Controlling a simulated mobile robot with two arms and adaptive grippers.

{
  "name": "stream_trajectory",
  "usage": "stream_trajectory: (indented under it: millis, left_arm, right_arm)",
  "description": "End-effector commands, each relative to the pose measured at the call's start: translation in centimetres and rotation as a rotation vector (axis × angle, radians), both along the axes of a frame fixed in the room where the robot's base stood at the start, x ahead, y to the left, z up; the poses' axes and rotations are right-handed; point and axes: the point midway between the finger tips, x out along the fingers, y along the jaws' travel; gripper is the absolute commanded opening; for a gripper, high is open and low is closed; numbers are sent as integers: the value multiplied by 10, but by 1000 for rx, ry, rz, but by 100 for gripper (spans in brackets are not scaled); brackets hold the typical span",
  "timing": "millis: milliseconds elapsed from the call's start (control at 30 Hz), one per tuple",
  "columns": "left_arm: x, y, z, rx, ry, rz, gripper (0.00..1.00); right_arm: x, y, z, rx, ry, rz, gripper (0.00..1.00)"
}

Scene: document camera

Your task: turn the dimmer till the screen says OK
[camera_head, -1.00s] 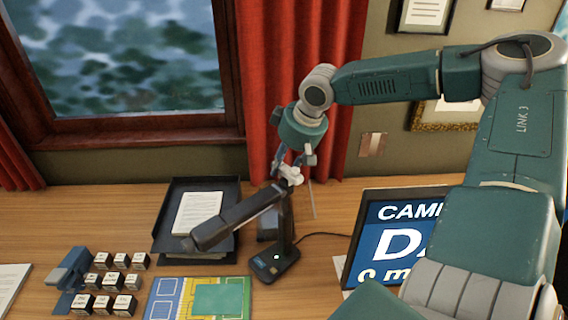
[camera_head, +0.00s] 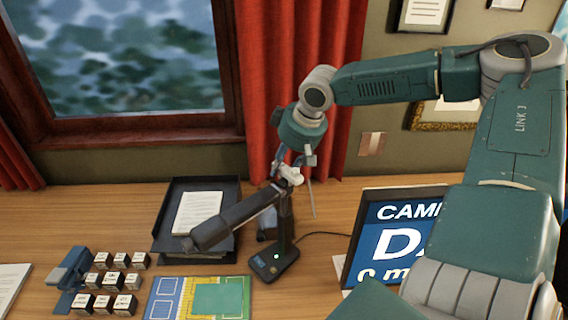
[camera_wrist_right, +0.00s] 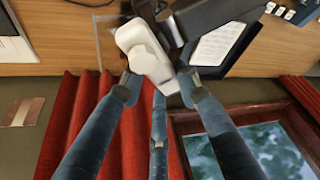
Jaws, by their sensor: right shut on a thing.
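The document camera stands on the desk, with a black base (camera_head: 274,263) and a dark arm (camera_head: 238,218) reaching down to the left. A white knob (camera_head: 291,175), which I take to be the dimmer, sits at the top of its post. My right gripper (camera_head: 287,168) is shut on this knob from above. In the right wrist view my blue fingers (camera_wrist_right: 158,82) close around the white knob (camera_wrist_right: 143,52). The screen (camera_head: 397,238) shows large white letters on blue, "CAM" and "DA", partly hidden by my right arm; no OK is visible. My left gripper is out of view.
A black tray (camera_head: 168,242) with papers stands behind the camera arm. A coloured board (camera_head: 157,297), several small lettered blocks (camera_head: 113,281) and a blue holder (camera_head: 70,272) lie at the front left. A cable runs from the base towards the screen. Red curtains hang behind.

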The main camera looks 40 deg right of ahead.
Motion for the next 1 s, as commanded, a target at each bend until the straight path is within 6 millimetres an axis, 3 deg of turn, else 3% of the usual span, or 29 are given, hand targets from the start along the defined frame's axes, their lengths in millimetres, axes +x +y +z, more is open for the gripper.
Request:
stream_trajectory:
  millis: [1000]
  left_arm:
    - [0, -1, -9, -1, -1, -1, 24]
  right_arm:
    - [0, 1, -14, 3, 0, 0, 7]
